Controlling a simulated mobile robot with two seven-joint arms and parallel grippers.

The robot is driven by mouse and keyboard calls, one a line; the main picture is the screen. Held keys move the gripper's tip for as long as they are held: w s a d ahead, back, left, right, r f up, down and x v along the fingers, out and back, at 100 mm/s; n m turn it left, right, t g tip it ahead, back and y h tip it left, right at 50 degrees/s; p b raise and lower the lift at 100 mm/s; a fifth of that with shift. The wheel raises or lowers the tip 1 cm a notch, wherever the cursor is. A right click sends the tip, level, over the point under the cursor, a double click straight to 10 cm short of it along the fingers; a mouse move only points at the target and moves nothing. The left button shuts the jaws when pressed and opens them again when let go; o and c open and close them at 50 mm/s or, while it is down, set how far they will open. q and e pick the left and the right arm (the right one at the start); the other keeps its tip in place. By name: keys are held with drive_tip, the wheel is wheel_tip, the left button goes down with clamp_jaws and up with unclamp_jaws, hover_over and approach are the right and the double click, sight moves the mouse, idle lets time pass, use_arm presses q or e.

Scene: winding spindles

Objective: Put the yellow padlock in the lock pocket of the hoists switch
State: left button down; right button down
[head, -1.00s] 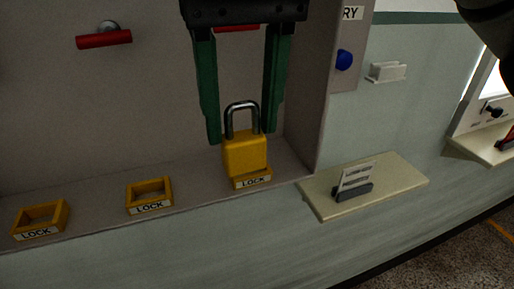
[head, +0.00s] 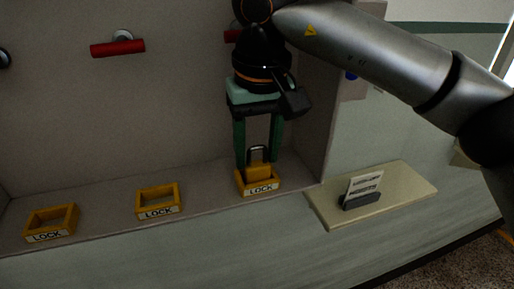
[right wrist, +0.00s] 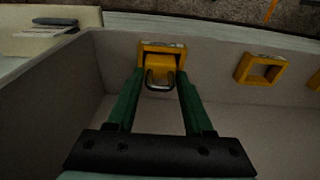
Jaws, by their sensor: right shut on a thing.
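The yellow padlock (head: 258,171) is upright with its grey shackle up, its lower body inside the rightmost yellow lock pocket (head: 262,189). My right gripper (head: 257,164) points down from above and is shut on the padlock, one green finger on each side. In the right wrist view the padlock (right wrist: 160,77) lies between the fingertips, within the pocket's frame (right wrist: 148,47). How deep it sits is hard to tell. No hoist label is readable. My left gripper is not in view.
Two empty lock pockets, a middle one (head: 158,202) and a left one (head: 51,222), stand on the same ledge. A red handle (head: 117,47) is on the back panel. A side wall (head: 314,125) rises close on the right. Beyond it, a cream shelf (head: 410,190) carries a card holder (head: 361,200).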

drive_tip(key=shift+f, duration=0.1)
drive_tip(key=shift+f, duration=0.15)
drive_tip(key=shift+c, duration=1.4)
unclamp_jaws()
